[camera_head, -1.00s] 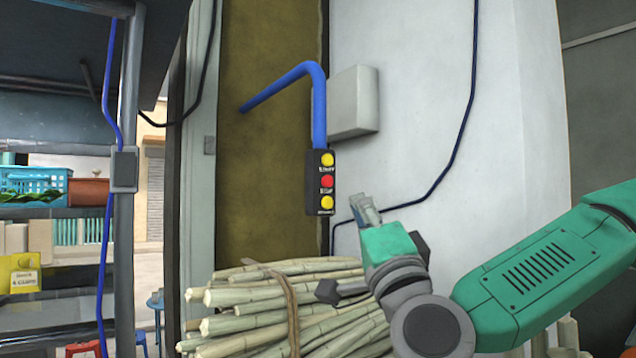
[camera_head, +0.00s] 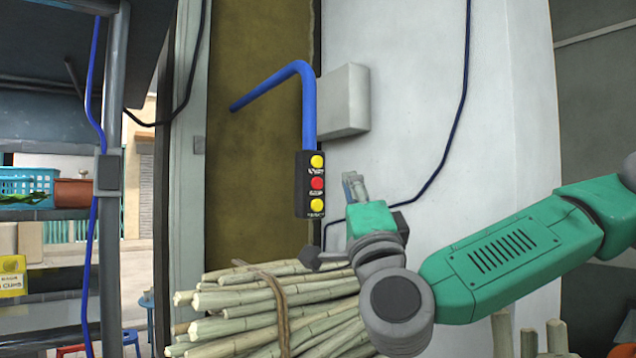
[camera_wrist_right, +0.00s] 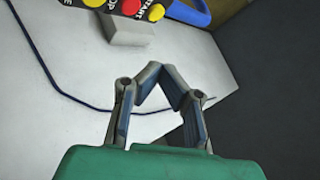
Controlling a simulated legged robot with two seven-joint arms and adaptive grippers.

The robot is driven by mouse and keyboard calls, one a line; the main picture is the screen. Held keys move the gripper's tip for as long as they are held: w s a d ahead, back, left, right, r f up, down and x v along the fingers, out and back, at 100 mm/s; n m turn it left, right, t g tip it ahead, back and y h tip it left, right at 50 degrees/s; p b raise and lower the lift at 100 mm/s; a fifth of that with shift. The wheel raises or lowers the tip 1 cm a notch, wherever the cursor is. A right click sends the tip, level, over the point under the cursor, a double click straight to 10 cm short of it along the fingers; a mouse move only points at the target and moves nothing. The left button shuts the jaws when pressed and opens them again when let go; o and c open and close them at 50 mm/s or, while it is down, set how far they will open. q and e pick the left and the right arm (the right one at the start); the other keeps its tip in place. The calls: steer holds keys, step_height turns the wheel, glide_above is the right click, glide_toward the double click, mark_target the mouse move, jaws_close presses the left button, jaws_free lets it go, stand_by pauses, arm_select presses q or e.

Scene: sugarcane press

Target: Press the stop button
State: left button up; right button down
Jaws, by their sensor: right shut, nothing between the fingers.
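The black button box (camera_head: 303,190) hangs at the end of a blue pipe, with a red button (camera_head: 317,183) between two yellow buttons. The red stop button also shows at the top edge of the right wrist view (camera_wrist_right: 131,7), with part of its label legible and a yellow start button (camera_wrist_right: 155,12) beside it. My right gripper (camera_head: 353,180) is shut and empty, to the right of the box at about the red button's height and apart from it in the picture. In the wrist view its fingertips (camera_wrist_right: 162,70) point up toward the buttons. My left gripper is out of view.
A blue pipe (camera_head: 309,110) rises above the box and bends left. A grey wall box (camera_head: 345,100) is behind it. A tied bundle of cane (camera_head: 250,305) lies below. A dark cable (camera_head: 455,130) runs along the white wall. Shelves with a blue basket (camera_head: 28,182) stand left.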

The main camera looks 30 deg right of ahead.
mark_target(317, 183)
steer(key=shift+y, duration=0.3)
steer(key=shift+w+a, duration=0.25)
steer(key=shift+w, duration=1.1)
steer(key=shift+w+a, duration=0.25)
steer(key=shift+w, duration=1.05)
steer(key=shift+d, duration=0.15)
steer(key=shift+d, duration=0.3)
steer(key=shift+a, duration=0.3)
steer(key=shift+d, duration=0.2)
steer(key=shift+w+a+r, duration=0.1)
steer(key=shift+w+a, duration=0.1)
steer(key=shift+w, duration=0.15)
